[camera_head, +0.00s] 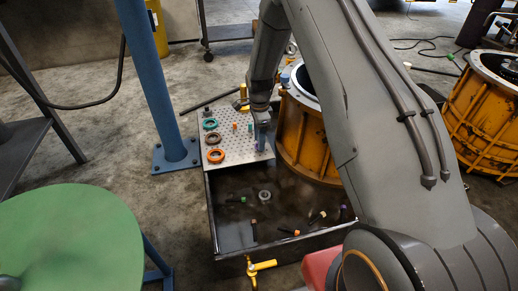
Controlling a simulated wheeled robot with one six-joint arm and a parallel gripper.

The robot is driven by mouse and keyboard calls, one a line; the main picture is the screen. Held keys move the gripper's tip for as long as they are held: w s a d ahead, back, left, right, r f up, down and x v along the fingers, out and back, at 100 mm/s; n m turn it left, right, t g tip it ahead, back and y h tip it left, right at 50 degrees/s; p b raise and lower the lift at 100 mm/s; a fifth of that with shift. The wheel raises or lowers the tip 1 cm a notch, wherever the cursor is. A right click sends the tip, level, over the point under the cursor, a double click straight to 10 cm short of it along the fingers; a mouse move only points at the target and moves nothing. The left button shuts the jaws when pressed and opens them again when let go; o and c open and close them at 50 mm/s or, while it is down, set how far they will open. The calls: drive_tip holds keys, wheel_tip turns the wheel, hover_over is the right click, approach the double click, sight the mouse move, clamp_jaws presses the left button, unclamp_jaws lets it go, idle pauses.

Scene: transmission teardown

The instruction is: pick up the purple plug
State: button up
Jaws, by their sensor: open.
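A small dark plug with a purplish tint (343,212) lies in the black tray (228,232), near its right side and close to my arm. It is small and dark, so its colour is hard to be sure of. My gripper (261,122) points down over the right part of the perforated plate (232,157), apart from the plug, which lies lower right of it. The gripper is open. A blue upright piece (261,138) shows just under it; I cannot tell whether they touch.
Other plugs with green (243,199) and orange (291,232) ends and a metal ring (264,196) lie in the tray. Coloured rings (216,156) sit on the plate. An orange housing (305,140) stands right, a blue post (152,80) left. A yellow valve (262,266) is at the front.

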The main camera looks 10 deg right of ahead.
wheel_tip(320, 180, down, 2)
drive_tip(key=shift+f+b, duration=0.15)
drive_tip(key=shift+b, duration=0.2)
drive_tip(key=c, duration=0.9)
drive_tip(key=shift+o, duration=0.2)
